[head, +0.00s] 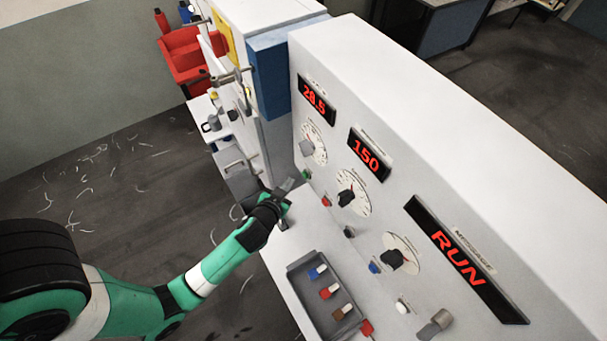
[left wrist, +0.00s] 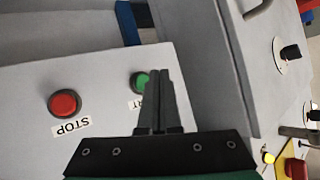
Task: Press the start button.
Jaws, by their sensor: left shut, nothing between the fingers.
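The start button is a green round button (head: 306,174) on the grey panel of the white machine. In the left wrist view the green button (left wrist: 138,81) is partly hidden behind my fingers, and its label is mostly covered, showing only the end "RT". My left gripper (head: 289,183) is shut and empty, with its tips close in front of the green button. In the left wrist view its closed fingers (left wrist: 153,75) overlap the button's edge. I cannot tell whether they touch it. My right gripper is not in view.
A red STOP button (left wrist: 64,103) sits beside the green one. The panel (head: 385,195) also carries dials and a lit RUN display (head: 458,258). A grey tray (head: 320,300) with coloured pieces lies below. A blue block (head: 268,70) stands at the panel's far end.

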